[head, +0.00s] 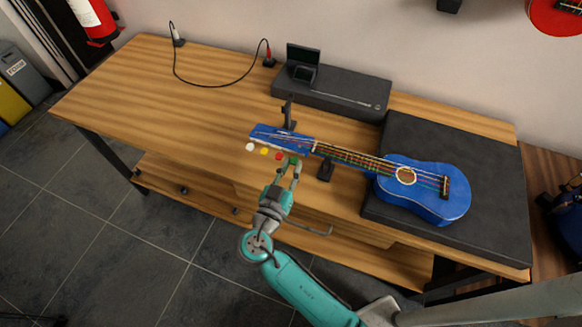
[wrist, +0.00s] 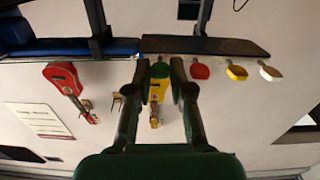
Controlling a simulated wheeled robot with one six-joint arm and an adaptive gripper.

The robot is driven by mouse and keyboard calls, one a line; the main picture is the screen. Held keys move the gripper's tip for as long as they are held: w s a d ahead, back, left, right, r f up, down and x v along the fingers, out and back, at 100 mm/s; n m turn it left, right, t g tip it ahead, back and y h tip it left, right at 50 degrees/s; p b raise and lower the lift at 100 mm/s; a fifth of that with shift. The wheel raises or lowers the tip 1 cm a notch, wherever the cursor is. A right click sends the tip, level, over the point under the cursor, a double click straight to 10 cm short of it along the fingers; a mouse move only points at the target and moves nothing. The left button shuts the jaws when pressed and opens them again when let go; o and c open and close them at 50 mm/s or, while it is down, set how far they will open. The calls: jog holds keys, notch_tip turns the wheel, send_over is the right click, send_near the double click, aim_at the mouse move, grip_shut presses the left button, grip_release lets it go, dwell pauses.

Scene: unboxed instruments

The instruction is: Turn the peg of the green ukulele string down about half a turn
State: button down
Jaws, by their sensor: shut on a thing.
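The blue ukulele (head: 425,203) lies with its body on a dark mat and its neck pointing left. Its headstock (head: 282,139) has white (head: 250,147), yellow (head: 264,152), red (head: 279,156) and green (head: 293,160) pegs along the near edge. My gripper (head: 292,167) reaches up from the front to the green peg. In the wrist view, my gripper's fingertips (wrist: 160,70) are shut on the green peg (wrist: 160,69), one on each side. The red peg (wrist: 200,71) is just right of the fingers, clear of them. The green string is too small to follow.
A small black stand (head: 326,169) stands near the neck, close to my gripper. A dark case (head: 335,92) with a small raised device is behind the headstock. A black cable (head: 215,84) lies at the back left. The table's left part (head: 150,95) is clear.

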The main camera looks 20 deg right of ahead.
jog(key=shift+m, duration=0.4)
jog(key=c, duration=1.3)
grip_release()
jog(key=v, duration=1.2)
